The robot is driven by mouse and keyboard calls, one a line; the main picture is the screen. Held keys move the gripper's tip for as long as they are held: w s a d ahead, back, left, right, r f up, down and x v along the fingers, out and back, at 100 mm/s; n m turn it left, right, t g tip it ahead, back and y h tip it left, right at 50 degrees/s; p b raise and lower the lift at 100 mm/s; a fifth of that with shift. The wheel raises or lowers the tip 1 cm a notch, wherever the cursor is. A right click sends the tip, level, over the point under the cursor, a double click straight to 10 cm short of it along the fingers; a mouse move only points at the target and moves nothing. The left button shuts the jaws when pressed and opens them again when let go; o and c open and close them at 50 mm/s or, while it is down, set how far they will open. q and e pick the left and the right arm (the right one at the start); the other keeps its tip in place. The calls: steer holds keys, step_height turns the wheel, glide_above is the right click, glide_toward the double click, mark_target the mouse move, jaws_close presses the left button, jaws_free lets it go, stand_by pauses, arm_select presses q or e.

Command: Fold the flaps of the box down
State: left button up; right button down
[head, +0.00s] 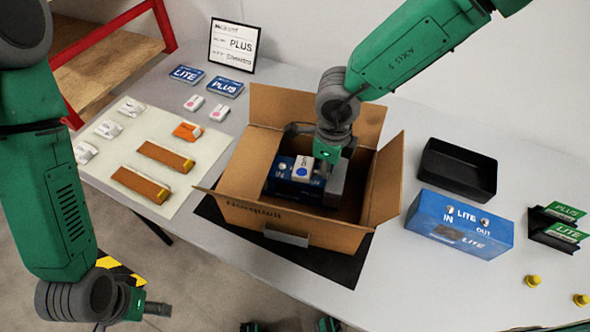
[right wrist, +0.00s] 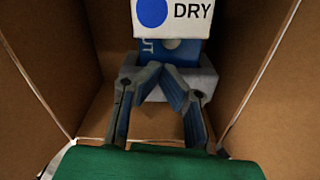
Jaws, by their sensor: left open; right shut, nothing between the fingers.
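The open cardboard box (head: 255,155) stands on a dark mat. Its back flap (head: 283,105) and right flap (head: 387,180) stand up. The front flap (head: 285,217) leans outward; the left flap is unclear. Inside lie a blue unit (head: 283,182) with grey parts and a white pack with a blue dot (head: 303,167); this pack, marked DRY, also shows in the right wrist view (right wrist: 188,14). My right gripper (right wrist: 168,72) is shut and empty, reaching down inside the box close to these contents. My left gripper (head: 158,309) is open and empty at lower left, away from the box.
A blue LITE unit (head: 462,224) and a black tray (head: 457,166) stand right of the box. PLUS and LITE cards in a stand (head: 558,226) and yellow knobs (head: 533,281) are further right. A pale mat (head: 110,160) with small parts lies left. A framed sign (head: 233,46) stands behind.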

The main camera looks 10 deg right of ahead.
steer(key=shift+r, duration=0.1)
steer(key=shift+r+p, duration=0.3)
steer(key=shift+p, duration=0.15)
step_height(320, 180, up, 7)
steer(key=p, duration=0.2)
steer(key=shift+f+p, duration=0.15)
steer(key=shift+p, duration=0.25)
